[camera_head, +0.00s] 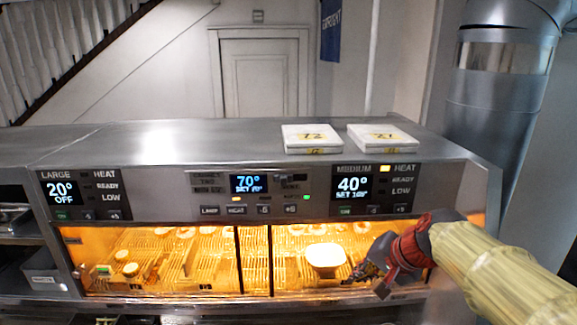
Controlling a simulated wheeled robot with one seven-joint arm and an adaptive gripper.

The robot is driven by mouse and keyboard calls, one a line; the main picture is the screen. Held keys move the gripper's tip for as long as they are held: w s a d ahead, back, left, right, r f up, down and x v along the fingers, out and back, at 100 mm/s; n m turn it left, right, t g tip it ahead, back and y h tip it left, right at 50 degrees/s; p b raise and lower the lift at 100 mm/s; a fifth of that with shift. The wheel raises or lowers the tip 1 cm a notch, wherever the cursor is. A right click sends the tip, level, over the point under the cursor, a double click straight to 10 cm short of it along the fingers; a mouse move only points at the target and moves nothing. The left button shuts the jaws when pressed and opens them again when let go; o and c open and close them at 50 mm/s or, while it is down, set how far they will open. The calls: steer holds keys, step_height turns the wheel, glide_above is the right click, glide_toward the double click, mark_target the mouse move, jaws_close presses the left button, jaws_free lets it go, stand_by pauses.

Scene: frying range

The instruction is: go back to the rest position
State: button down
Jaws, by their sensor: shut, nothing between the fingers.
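My gripper (364,272) is in the right half of the head view, at the end of my sleeved arm that comes in from the lower right. It has dark fingers and a red and grey body. It points left, in front of the right part of the lit warming bay (190,258). The fingers look closed, with nothing seen between them. A pale rounded tray or dish (326,257) lies in the bay just left of the fingertips. Whether the fingers touch it cannot be told.
The steel counter (200,150) carries two white boxes (312,138) (382,137) with yellow labels. The front control panel (262,184) shows lit displays above the bay. A large steel pipe (497,100) stands at the right. Small round items lie in the bay.

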steer(key=s+f+n+h+b, duration=0.1)
steer(key=s+f+n+b, duration=0.2)
steer(key=s+f+b, duration=0.8)
steer(key=s+f+n+g+h+b, duration=0.1)
steer(key=s+f+n+b, duration=0.3)
steer(key=s+f+b, duration=0.7)
step_height(320, 180, down, 6)
steer(key=shift+s+a+r+h, duration=0.15)
steer(key=shift+s+r+h, duration=0.1)
steer(key=shift+s+h, duration=0.25)
